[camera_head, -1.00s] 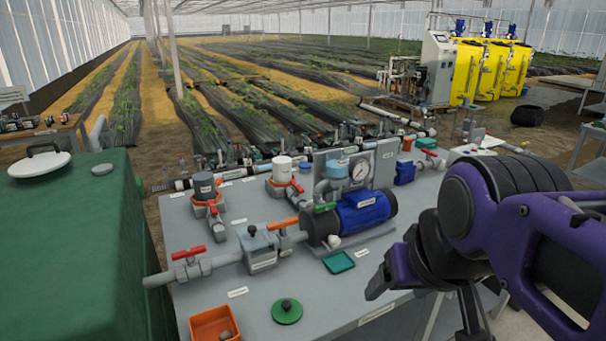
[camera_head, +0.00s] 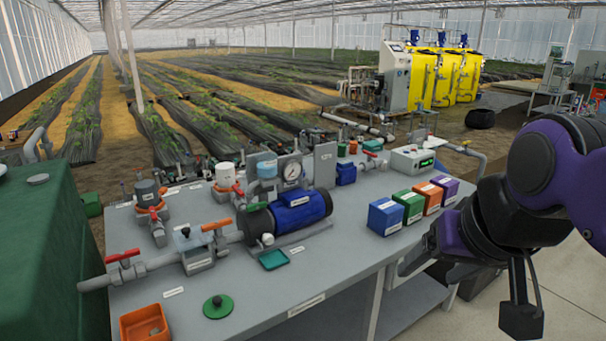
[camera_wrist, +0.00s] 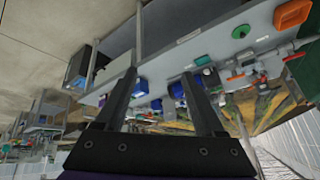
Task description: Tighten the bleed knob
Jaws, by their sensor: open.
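I cannot tell for sure which part is the bleed knob, as the labels are too small to read. A small white knob (camera_head: 267,239) sits low at the front of the blue pump motor (camera_head: 298,208). A small dark knob (camera_head: 185,231) tops the grey box (camera_head: 197,258) in the pipe line left of the pump. My gripper (camera_head: 412,265) is right of the pump, in front of the bench (camera_head: 345,262), apart from both knobs. In the wrist view its two fingers (camera_wrist: 159,74) are spread and empty, with the bench beyond them.
Blue (camera_head: 385,216), green (camera_head: 410,206), orange (camera_head: 428,198) and purple (camera_head: 445,188) boxes line the bench's right side. A green lid (camera_head: 218,307), an orange tray (camera_head: 146,324) and a teal tray (camera_head: 273,260) lie in front. A green tank (camera_head: 50,250) stands left.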

